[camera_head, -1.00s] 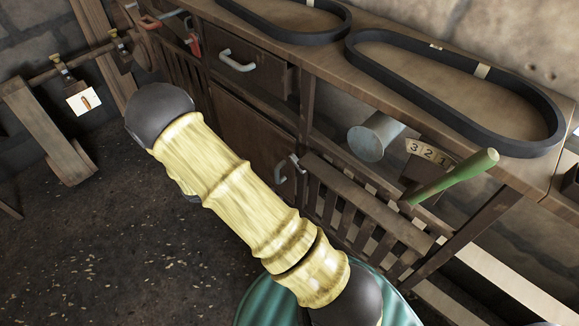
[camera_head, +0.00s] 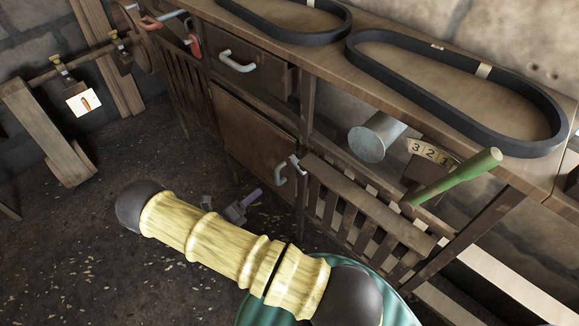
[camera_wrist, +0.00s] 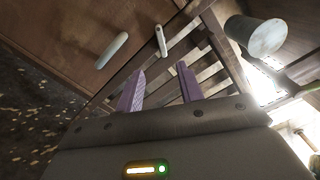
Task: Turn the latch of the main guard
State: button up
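The main guard appears to be the slatted wooden panel (camera_head: 365,205) below the bench; it also shows in the wrist view (camera_wrist: 213,72). A small pale lever, apparently its latch (camera_head: 297,164), sits at the guard's upper left corner, by the cabinet door. In the wrist view the latch (camera_wrist: 161,41) lies ahead of the fingertips, roughly between them, with a gap. My gripper (camera_head: 240,203) is partly hidden behind my arm in the head view. In the wrist view my gripper (camera_wrist: 162,80) has two purple fingers, spread apart and empty.
A cabinet door with a pale handle (camera_head: 281,175) is left of the latch; the handle also shows in the wrist view (camera_wrist: 111,50). A grey cylinder (camera_head: 372,137), a green-handled lever (camera_head: 455,176) and a number plate (camera_head: 430,152) are to the right. Black belts (camera_head: 460,92) lie on the bench.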

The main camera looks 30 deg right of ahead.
aim_at(293, 163)
jog(key=x, duration=1.7)
jog(key=shift+d+p, duration=0.1)
jog(key=shift+p, duration=0.3)
grip_shut()
